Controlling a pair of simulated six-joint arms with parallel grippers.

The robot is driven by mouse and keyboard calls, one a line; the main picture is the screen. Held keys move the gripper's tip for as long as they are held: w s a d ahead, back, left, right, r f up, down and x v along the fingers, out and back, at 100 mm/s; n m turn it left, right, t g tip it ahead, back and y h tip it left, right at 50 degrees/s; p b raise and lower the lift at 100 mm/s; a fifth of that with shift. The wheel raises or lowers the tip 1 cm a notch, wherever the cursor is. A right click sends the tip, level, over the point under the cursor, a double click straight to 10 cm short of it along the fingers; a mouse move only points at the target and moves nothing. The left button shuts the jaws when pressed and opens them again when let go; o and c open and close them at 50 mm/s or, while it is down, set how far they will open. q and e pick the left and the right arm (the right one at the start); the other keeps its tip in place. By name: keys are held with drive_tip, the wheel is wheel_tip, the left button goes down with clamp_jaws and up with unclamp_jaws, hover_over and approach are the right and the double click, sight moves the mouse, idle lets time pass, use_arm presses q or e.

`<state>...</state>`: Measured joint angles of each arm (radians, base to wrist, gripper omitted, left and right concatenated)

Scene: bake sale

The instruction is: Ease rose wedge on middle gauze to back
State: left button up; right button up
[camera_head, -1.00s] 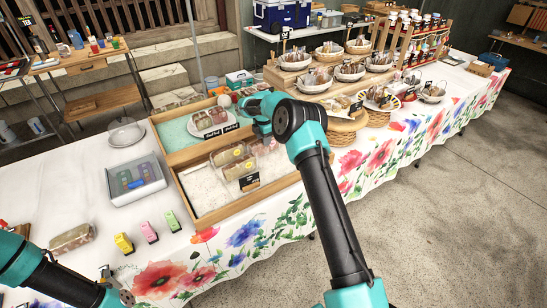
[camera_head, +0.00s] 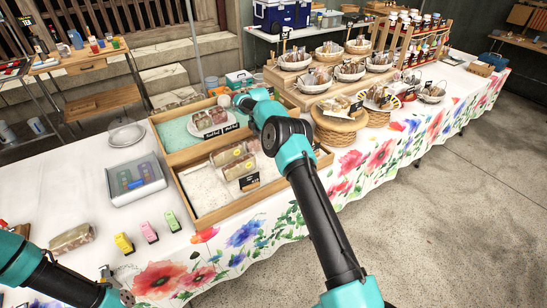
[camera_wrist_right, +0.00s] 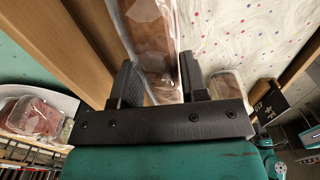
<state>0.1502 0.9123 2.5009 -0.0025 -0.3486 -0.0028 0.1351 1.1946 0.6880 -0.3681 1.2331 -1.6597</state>
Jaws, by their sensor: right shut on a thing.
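My right gripper (camera_wrist_right: 160,88) is shut on a clear-wrapped brown wedge (camera_wrist_right: 152,30), which stretches away between the two fingers in the right wrist view. It is beside the wooden divider (camera_wrist_right: 52,40), with the speckled white gauze (camera_wrist_right: 270,25) to its right. Another wrapped piece (camera_wrist_right: 226,85) lies just right of the fingers. In the head view, my right wrist hides most of the held wedge. Two wrapped pieces (camera_head: 228,155) lie on the front gauze (camera_head: 200,190), left of the wrist. My left gripper is at the lower left edge; its fingers are not clear.
The back compartment with teal lining (camera_head: 178,134) holds a plate of wrapped slices (camera_wrist_right: 40,118). A black label (camera_head: 249,182) stands at the front pieces. A grey box (camera_head: 135,180) and small colored cartons (camera_head: 149,232) are at left.

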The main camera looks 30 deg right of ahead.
idle(0.3)
drive_tip(key=o, duration=0.7)
drive_tip(key=shift+r, duration=0.1)
drive_tip(key=shift+r, duration=3.9)
